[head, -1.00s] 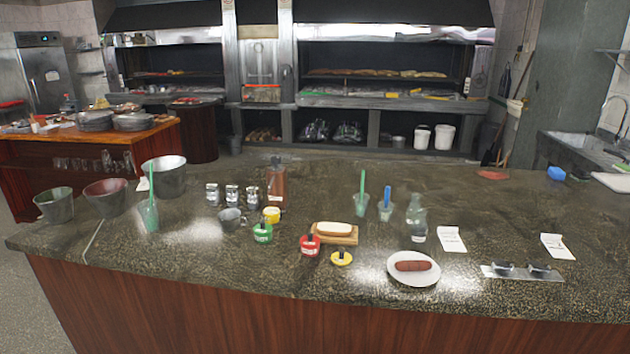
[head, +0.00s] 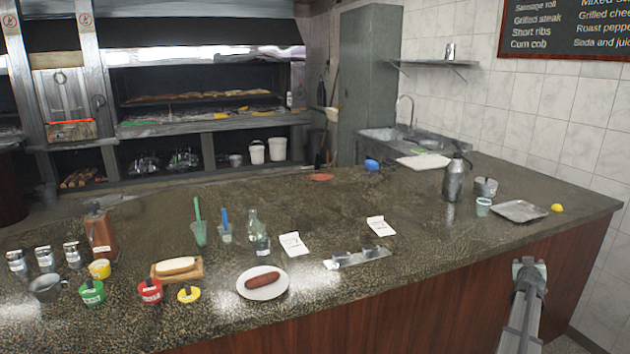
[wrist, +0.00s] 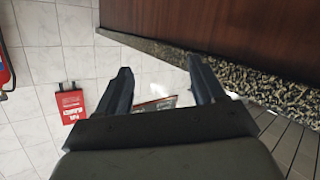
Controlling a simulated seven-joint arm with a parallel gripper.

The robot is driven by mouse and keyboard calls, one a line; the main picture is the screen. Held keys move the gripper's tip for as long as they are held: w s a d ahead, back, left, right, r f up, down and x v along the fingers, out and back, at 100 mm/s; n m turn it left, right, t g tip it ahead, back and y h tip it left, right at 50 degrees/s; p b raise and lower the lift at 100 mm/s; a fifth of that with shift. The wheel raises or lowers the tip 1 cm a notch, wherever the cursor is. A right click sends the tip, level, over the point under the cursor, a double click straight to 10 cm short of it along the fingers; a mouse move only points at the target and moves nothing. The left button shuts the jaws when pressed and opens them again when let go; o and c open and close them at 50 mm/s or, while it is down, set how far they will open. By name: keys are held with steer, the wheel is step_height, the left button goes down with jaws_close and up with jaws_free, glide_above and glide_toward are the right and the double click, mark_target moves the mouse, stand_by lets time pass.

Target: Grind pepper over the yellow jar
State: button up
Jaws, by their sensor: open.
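The yellow jar (head: 100,269) stands on the dark stone counter at the left of the head view, behind a green jar (head: 92,292). A low yellow piece with a dark knob, seemingly a lid (head: 188,294), lies apart near the front edge. A tall reddish-brown vessel (head: 101,236) stands behind the yellow jar. Several silver shakers (head: 45,258) stand left of it; I cannot tell which item is the pepper grinder. My gripper (wrist: 160,82) is open in the wrist view, with nothing held, beside the counter's edge and far from the jar.
A red jar (head: 150,291), a bun on a wooden board (head: 193,275) and a plate (head: 281,289) with a sausage stand right of the yellow jar. A metal mug (head: 46,289) is at its left. A steel flask (head: 453,180) and tray (head: 520,211) are at the counter's right.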

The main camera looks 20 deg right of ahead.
steer(key=w+a+r+m+t+y, duration=0.2)
steer(key=w+a+r+t, duration=0.1)
steer(key=w+a+r, duration=0.8)
steer(key=w+a+r+m+t+y, duration=0.1)
steer(key=w+a+r+m+t, duration=0.15)
steer(key=w+a+r, duration=0.85)
steer(key=w+a+r+m+t+y, duration=0.1)
steer(key=w+a+r+t+y, duration=0.15)
steer(key=w+a+r, duration=0.65)
steer(key=w+a+r+t+y, duration=0.2)
steer(key=w+a+y, duration=0.15)
steer(key=a, duration=1.15)
steer(key=w+a+r+m+t+y, duration=0.15)
steer(key=w+a+r+y, duration=0.35)
steer(key=a, duration=0.8)
steer(key=w+a+n+y, duration=0.3)
steer(key=w+a+n, duration=0.1)
steer(key=a, duration=1)
steer(key=n+g+y, duration=0.8)
steer(key=n+y, duration=0.1)
steer(key=n, duration=1.1)
glide_toward(97, 206)
steer(key=shift+t, duration=0.25)
steer(key=x, duration=1.2)
steer(key=shift+s+a+f, duration=0.1)
steer(key=shift+a+f, duration=0.05)
